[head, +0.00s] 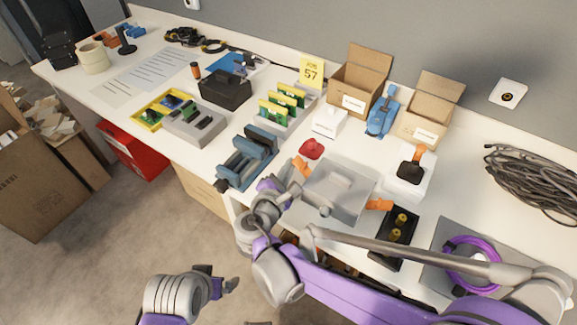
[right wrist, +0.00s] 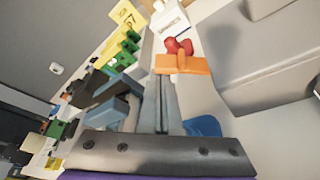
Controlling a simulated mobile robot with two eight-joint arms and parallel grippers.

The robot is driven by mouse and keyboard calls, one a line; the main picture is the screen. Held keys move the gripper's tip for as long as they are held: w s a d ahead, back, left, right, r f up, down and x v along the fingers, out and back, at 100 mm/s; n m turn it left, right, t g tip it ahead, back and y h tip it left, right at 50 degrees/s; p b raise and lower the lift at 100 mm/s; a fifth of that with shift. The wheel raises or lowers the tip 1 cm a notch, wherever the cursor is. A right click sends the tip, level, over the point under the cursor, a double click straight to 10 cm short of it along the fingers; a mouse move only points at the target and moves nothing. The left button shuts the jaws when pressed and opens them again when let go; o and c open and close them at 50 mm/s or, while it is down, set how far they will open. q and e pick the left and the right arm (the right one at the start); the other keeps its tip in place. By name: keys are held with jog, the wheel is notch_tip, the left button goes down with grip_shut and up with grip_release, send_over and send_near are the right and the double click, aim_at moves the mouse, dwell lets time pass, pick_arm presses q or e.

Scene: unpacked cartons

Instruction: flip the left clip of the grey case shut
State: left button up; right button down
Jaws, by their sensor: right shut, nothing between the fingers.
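The grey case (head: 345,183) stands lid-down on the bench. Its left clip, orange, (head: 300,167) juts out at the case's left end. In the right wrist view the orange clip (right wrist: 183,64) lies just beyond the fingertips; contact cannot be told. The case's right clip (head: 379,204) is orange and sticks out at the opposite end. My right gripper (head: 288,190) is shut and empty, close beside the case's left end; its fingers show in the wrist view (right wrist: 163,102). My left gripper (head: 220,282) is open and empty, low in front of the bench.
A red object (head: 311,149) lies just behind the left clip. A blue-grey rack (head: 247,158) stands left of my right gripper. A black tray (head: 395,238) is right of the case's front. Open cartons (head: 358,85) stand behind. Floor below is clear around my left gripper.

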aim_at(298, 166)
jog(key=shift+s+d+r+m+t+p, duration=0.2)
jog(key=shift+d+r+m+t+p, duration=0.3)
jog(key=shift+m, duration=0.5)
jog(key=shift+s+d+r+m+t+y+p, duration=0.15)
jog(key=shift+d+r+m+t+y+p, duration=0.1)
jog(key=shift+m, duration=0.3)
jog(key=shift+s+d+r+m+t+y+p, duration=0.1)
jog(key=shift+r+m+t+y, duration=0.1)
jog(key=shift+m, duration=0.35)
jog(key=shift+s+d+r, duration=0.2)
jog(key=shift+d+r, duration=0.05)
jog(key=shift+d, duration=0.1)
